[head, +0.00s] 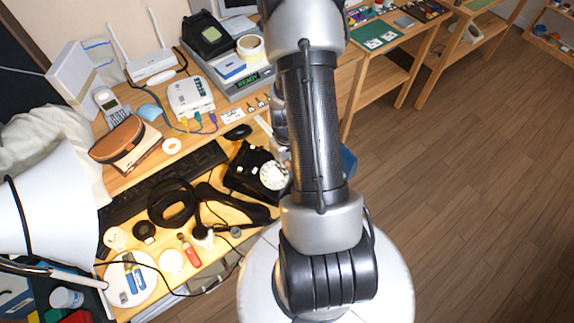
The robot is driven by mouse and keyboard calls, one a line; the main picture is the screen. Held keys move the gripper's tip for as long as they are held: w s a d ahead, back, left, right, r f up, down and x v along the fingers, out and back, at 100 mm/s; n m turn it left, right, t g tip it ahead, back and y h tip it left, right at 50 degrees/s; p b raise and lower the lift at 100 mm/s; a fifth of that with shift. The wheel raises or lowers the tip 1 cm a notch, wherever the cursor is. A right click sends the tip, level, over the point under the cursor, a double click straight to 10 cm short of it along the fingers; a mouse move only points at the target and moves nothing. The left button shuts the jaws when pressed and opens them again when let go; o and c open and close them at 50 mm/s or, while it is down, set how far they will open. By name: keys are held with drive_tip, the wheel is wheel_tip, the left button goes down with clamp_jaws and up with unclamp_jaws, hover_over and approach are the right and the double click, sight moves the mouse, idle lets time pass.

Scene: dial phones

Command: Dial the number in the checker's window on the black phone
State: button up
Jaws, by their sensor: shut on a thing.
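The black phone (243,178) stands on the desk left of my arm, with its pale round dial (272,176) partly beside the arm's edge. A black curved piece that looks like its handset (236,206) lies off the phone, in front of it. A grey box at the back, which looks like the checker (235,92), has a dark window (248,82) with green letters reading READY; I can make out no number in it. My gripper is hidden behind my own arm, so its jaws and anything in them do not show.
Black headphones (172,204) and a keyboard (165,178) lie left of the phone, with a mouse (238,132) behind it. A white router (150,64), a brown pouch (118,140) and a white lamp (45,215) crowd the left. Open floor (470,190) lies right.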

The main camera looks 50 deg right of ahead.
drive_tip(key=shift+w+f+b, duration=0.15)
drive_tip(key=shift+f+b, duration=0.25)
drive_tip(key=shift+f, duration=0.05)
drive_tip(key=shift+a, duration=0.15)
idle(0.4)
drive_tip(key=shift+s+a, duration=0.4)
drive_tip(key=shift+s+a, duration=0.2)
drive_tip(key=shift+a, duration=0.5)
